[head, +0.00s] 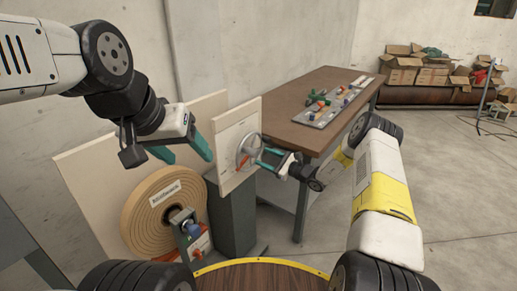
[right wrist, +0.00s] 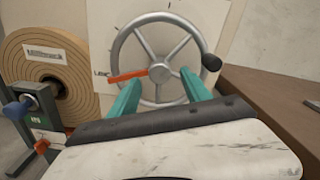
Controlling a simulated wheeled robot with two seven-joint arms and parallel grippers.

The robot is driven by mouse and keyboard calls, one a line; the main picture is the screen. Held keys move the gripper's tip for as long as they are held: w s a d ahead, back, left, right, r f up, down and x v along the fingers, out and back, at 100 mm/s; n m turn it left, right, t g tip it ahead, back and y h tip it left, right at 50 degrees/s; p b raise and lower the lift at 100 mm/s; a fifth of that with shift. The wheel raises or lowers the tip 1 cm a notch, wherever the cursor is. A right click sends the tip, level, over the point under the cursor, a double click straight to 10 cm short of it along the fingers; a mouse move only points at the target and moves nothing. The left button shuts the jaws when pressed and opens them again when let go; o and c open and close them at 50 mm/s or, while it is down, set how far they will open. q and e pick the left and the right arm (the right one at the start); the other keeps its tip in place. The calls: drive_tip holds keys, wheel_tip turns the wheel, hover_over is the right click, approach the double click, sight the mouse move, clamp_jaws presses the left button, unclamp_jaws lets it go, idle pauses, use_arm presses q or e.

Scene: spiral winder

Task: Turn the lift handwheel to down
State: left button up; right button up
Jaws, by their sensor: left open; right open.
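The lift handwheel (head: 249,150) is a grey spoked wheel on a pale upright panel (head: 225,142). In the right wrist view the handwheel (right wrist: 150,50) shows an orange pointer (right wrist: 128,76) pointing left toward partly hidden lettering, and a dark knob (right wrist: 211,62) at its right rim. My right gripper (head: 262,155) is open, its teal fingers in front of the wheel's lower part; I cannot tell whether they touch it. My left gripper (head: 185,150) is open and empty, left of the panel and in front of a larger pale board.
A large tan coil (head: 135,212) stands left of the grey pedestal (head: 232,215). A small device with a blue knob (head: 193,229) is beside it. A brown table (head: 290,100) with a tray of coloured parts stands behind right.

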sight(256, 154)
drive_tip(key=shift+x, duration=1.9)
clamp_jaws()
